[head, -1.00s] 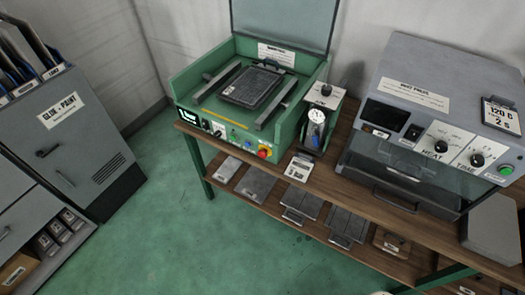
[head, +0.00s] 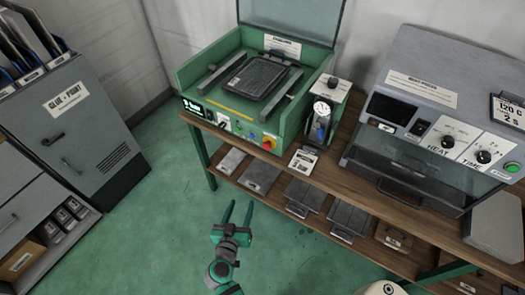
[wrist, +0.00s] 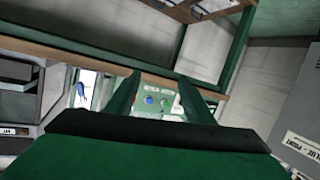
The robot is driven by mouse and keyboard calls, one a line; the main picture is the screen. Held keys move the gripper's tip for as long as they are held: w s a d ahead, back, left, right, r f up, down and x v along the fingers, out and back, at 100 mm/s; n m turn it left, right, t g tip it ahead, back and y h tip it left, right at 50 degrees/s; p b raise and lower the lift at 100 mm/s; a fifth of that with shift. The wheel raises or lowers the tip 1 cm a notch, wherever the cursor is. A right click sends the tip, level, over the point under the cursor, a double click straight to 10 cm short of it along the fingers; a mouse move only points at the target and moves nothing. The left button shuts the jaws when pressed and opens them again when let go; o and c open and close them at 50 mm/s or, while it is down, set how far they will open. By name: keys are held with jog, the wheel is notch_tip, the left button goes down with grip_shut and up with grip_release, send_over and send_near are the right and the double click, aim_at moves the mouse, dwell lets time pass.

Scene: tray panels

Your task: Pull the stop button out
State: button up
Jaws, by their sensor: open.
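The stop button (head: 268,144) is a red knob on a yellow base. It sits at the right end of the front panel of the green machine (head: 290,125) in the head view. My gripper (head: 239,204) is open and empty, over the green floor in front of the bench, lower in the picture than the button and apart from it. In the wrist view my gripper (wrist: 152,80) has its two green fingers spread, with a blue button (wrist: 148,100) and a green one showing between them. The stop button cannot be made out there; a finger may hide it.
A small gauge unit (head: 322,110) stands right of the machine. A grey oven (head: 440,110) with dials stands farther right. Flat plates lie on the lower shelf (head: 345,240). A grey cabinet (head: 75,130) stands at the left. The floor between is clear.

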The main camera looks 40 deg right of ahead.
aim_at(265, 147)
jog(key=w+d+r+m+g+h, duration=0.3)
jog(key=w+d+r+m+h, duration=0.35)
jog(key=r, duration=0.35)
jog(key=shift+n+y, duration=0.25)
jog(key=shift+y, duration=0.2)
jog(key=x, duration=1.1)
jog(key=shift+s+d+r, duration=0.2)
jog(key=shift+s+d, duration=0.1)
jog(key=shift+s, duration=0.05)
jog(key=shift+c, duration=0.6)
